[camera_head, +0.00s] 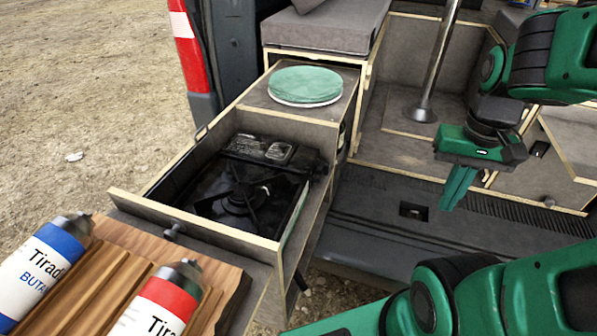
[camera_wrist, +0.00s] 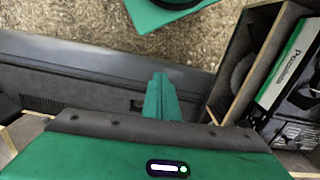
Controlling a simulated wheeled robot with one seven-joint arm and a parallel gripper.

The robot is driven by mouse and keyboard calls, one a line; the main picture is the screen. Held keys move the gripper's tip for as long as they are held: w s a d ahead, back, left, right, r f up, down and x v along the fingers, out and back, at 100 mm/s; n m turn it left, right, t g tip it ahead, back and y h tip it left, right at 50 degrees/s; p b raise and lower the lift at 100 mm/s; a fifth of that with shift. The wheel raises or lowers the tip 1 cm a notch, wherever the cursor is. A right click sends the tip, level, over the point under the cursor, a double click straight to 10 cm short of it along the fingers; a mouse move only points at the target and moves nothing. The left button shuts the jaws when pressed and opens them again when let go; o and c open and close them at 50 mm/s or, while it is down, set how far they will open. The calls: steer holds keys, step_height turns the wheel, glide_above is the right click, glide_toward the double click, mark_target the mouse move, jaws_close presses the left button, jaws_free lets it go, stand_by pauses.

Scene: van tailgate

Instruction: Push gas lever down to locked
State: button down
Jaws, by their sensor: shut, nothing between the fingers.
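A black gas stove (camera_head: 240,185) with one burner sits inside the pulled-out wooden drawer. Its far part is dark with two light, shiny patches, and I cannot make out the gas lever. In the wrist view the stove (camera_wrist: 290,65) is at the right edge, with a green and white lettered face and a black part below it. My gripper (camera_head: 450,205) is shut and empty, pointing down over the van's rear sill, to the right of the drawer and apart from it. The closed fingers also show in the wrist view (camera_wrist: 159,78).
A blue-banded butane can (camera_head: 45,262) and a red-banded can (camera_head: 160,300) lie on a wooden board (camera_head: 115,250) at the front left. Green plates (camera_head: 305,84) rest on the drawer unit behind the stove. A metal pole (camera_head: 437,65) stands behind my gripper.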

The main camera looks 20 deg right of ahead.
steer(key=shift+d, duration=0.15)
steer(key=w+a+n+y, duration=0.1)
steer(key=w+a+n, duration=1.7)
steer(key=w+n, duration=0.4)
steer(key=n, duration=0.2)
steer(key=shift+r+n, duration=0.25)
steer(key=shift+n, duration=0.15)
steer(key=shift+f, duration=0.1)
